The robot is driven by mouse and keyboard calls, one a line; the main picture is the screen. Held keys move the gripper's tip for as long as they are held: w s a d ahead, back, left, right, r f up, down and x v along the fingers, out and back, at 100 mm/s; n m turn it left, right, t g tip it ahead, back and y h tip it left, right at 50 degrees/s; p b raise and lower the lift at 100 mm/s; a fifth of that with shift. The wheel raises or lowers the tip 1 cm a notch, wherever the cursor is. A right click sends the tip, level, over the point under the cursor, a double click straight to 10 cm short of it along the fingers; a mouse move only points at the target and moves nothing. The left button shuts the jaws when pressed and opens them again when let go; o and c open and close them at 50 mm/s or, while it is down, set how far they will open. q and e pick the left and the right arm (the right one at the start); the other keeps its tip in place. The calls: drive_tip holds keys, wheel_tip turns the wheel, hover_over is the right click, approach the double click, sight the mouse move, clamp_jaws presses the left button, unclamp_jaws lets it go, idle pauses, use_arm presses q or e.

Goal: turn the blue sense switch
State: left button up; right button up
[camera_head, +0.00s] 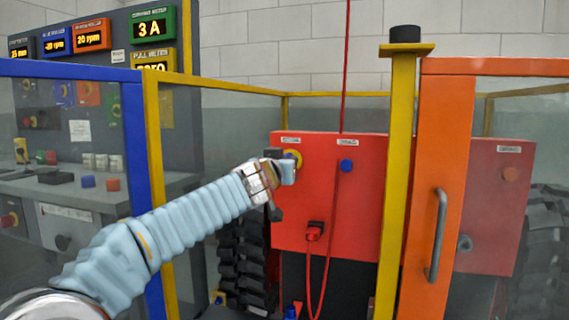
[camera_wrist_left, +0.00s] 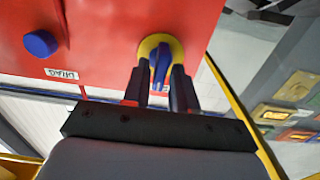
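The blue sense switch (camera_wrist_left: 160,65) is a blue handle on a yellow round plate, set on a red panel (camera_head: 317,205). In the head view only part of the yellow plate (camera_head: 293,155) shows behind my gripper. My left gripper (camera_wrist_left: 160,75) has its two dark fingers one on each side of the blue handle, apart, with narrow gaps beside it. It also shows in the head view (camera_head: 285,172) at the panel's upper left. The label near the switch is partly hidden by the fingers. My right gripper is in neither view.
A round blue knob (camera_head: 346,166) labelled DRAG sits right of the switch in the head view. A red plug (camera_head: 313,232) with a cable hangs below. A yellow post (camera_head: 398,180) and an orange door frame (camera_head: 436,190) stand to the right, a blue post (camera_head: 137,170) to the left.

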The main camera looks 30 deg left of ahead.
use_arm(q)
clamp_jaws()
drive_tip(key=shift+m, duration=0.5)
drive_tip(key=m, duration=0.5)
drive_tip(key=m+b, duration=0.1)
drive_tip(key=m, duration=1)
drive_tip(key=shift+w+d+f+m+b, duration=0.1)
drive_tip(key=shift+d+f+m+b, duration=0.2)
drive_tip(key=shift+m+b, duration=0.1)
drive_tip(key=shift+o, duration=1.4)
unclamp_jaws()
